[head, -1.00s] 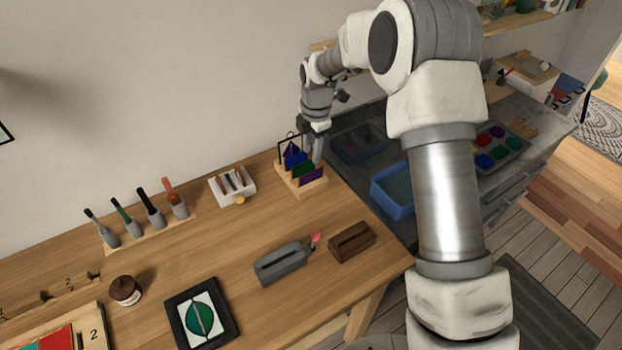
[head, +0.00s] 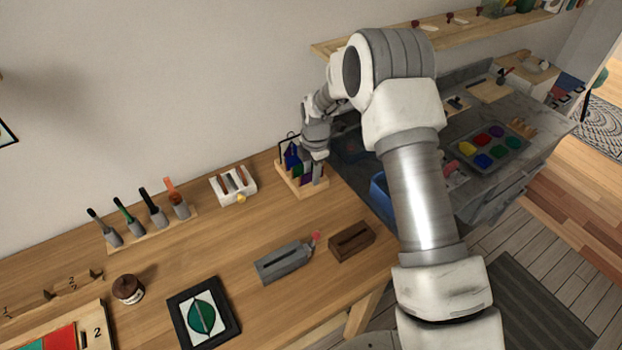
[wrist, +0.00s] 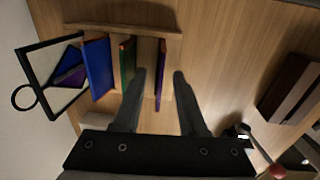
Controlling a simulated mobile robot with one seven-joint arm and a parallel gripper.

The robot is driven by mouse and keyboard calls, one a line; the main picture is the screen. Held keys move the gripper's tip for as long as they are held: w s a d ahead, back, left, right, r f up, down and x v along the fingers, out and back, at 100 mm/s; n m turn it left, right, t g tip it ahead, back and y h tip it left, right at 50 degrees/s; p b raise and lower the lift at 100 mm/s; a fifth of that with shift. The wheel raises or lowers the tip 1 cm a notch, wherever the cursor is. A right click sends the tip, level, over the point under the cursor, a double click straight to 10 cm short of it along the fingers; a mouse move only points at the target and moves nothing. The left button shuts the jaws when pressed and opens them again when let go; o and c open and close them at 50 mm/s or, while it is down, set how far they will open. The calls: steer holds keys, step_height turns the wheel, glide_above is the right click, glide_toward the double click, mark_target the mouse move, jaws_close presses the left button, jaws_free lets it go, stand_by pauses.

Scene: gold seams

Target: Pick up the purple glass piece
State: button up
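The purple glass piece (wrist: 160,76) stands on edge in a wooden rack (wrist: 120,30), seen nearly edge-on in the wrist view. My gripper (wrist: 159,74) is open, with one fingertip on each side of the piece and a visible gap to both. In the head view the purple piece (head: 305,172) is partly hidden by my gripper (head: 313,174), which is down at the rack (head: 290,186). A green piece (wrist: 128,65) and a blue piece (wrist: 98,68) stand in the same rack, to the left of my left fingertip.
A black frame with a ring (wrist: 35,85) stands beside the rack. A dark brown slotted block (head: 352,241) and a grey slotted block (head: 284,263) lie nearer on the table. A white tool holder (head: 233,187) is left of the rack. The table between them is clear.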

jaws_close()
stand_by(1.3)
